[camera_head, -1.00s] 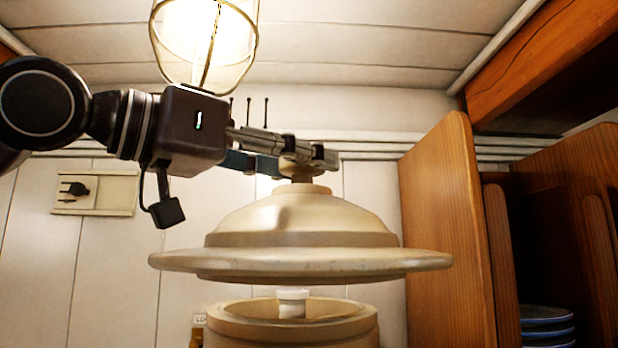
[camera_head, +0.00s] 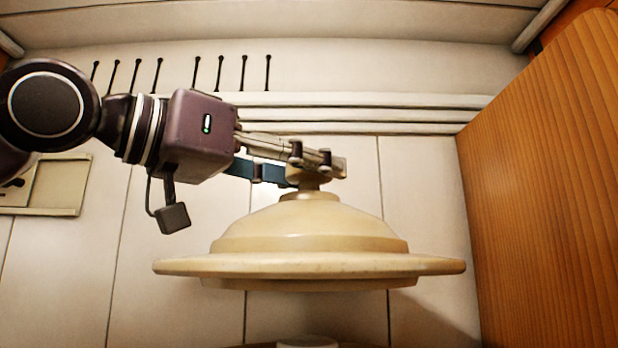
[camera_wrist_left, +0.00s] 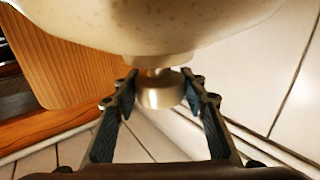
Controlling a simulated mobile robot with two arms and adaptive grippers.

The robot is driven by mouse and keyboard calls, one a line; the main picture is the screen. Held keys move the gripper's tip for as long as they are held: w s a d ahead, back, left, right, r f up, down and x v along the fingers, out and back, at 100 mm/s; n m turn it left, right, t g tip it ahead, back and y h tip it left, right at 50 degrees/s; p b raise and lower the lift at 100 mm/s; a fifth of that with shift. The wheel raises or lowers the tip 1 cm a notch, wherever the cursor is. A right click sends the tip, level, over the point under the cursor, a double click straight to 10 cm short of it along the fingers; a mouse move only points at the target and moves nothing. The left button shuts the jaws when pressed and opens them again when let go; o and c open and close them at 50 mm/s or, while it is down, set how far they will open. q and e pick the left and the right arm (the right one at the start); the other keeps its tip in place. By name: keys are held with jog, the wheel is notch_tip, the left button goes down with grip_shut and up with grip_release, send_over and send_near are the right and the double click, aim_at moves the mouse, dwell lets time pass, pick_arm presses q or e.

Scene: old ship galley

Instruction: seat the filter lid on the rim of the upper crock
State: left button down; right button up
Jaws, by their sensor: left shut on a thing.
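The filter lid (camera_head: 310,225) is a cream, domed disc with a wide flange and a knob on top. It hangs about level in the head view. My left gripper (camera_head: 318,168) is shut on the lid's knob, with the knob between its fingers in the left wrist view (camera_wrist_left: 160,90). The upper crock (camera_head: 258,346) shows only as a sliver of rim at the bottom edge of the head view, below the lid and apart from it. A white piece (camera_head: 307,342) shows inside the rim. My right gripper is out of view.
A wooden panel (camera_head: 550,190) stands to the right of the lid, with a gap between. Behind is a pale planked wall with rails (camera_head: 400,115) and several dark pins above. A socket plate (camera_head: 55,185) is at the far left.

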aim_at(306, 234)
pick_arm(q)
jog(key=shift+s, duration=0.65)
jog(key=shift+s+a+f+b, duration=0.1)
jog(key=shift+s+f+b, duration=0.1)
jog(key=shift+b, duration=0.2)
jog(key=shift+f, duration=0.25)
jog(key=f+b, duration=0.1)
jog(key=w+f+b, duration=0.1)
jog(key=f+b, duration=0.1)
jog(key=shift+f, duration=0.15)
jog(key=shift+s+f, duration=0.1)
jog(key=shift+f, duration=0.2)
jog(key=shift+s+f+b, duration=0.2)
jog(key=shift+f+b, duration=0.45)
jog(key=shift+b, duration=0.1)
jog(key=shift+w+f+b, duration=0.2)
jog(key=shift+f+b, duration=0.35)
jog(key=shift+f, duration=0.25)
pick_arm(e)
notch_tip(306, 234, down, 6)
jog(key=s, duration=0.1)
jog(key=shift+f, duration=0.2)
pick_arm(q)
jog(key=shift+s+r, duration=0.1)
jog(key=shift+s, duration=0.05)
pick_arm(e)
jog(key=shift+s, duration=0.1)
